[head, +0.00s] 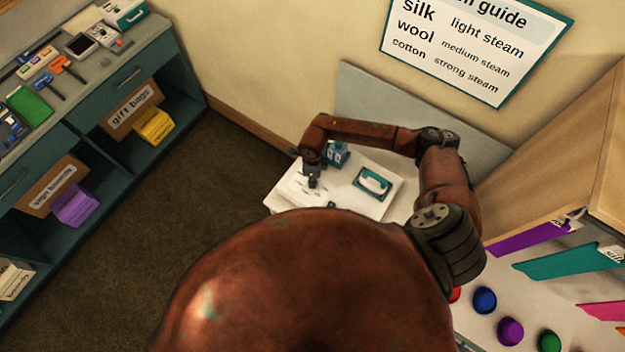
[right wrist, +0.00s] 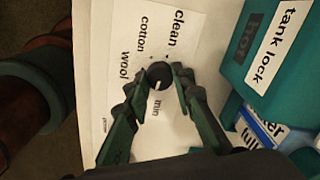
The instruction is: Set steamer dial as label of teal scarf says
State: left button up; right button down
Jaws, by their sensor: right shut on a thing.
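The steamer dial (right wrist: 158,72) is a dark round knob on a white panel marked "clean", "cotton", "wool" and "min". Its pale mark points down toward "min". My right gripper (right wrist: 158,80) has one finger on each side of the dial and is shut on it. In the head view, my right gripper (head: 312,182) is over the white panel on the small white table. The teal scarf (head: 570,261) hangs at the right; its tag is turned and too small to read. My left gripper is not in view.
A wall guide (head: 470,48) pairs silk with light steam, wool with medium, cotton with strong. A teal box (right wrist: 265,65) with a "tank lock" label stands close right of the dial. A teal-framed item (head: 372,183) lies on the table. Shelves (head: 100,120) line the left.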

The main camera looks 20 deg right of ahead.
jog(key=m+b, duration=0.1)
jog(key=m, duration=0.2)
jog(key=shift+s, duration=0.1)
jog(key=shift+m+b, duration=0.4)
jog(key=shift+m, duration=1.3)
jog(key=c, duration=1.7)
grip_release()
jog(key=shift+o, duration=0.2)
jog(key=shift+r, duration=0.1)
notch_tip(320, 180, up, 12)
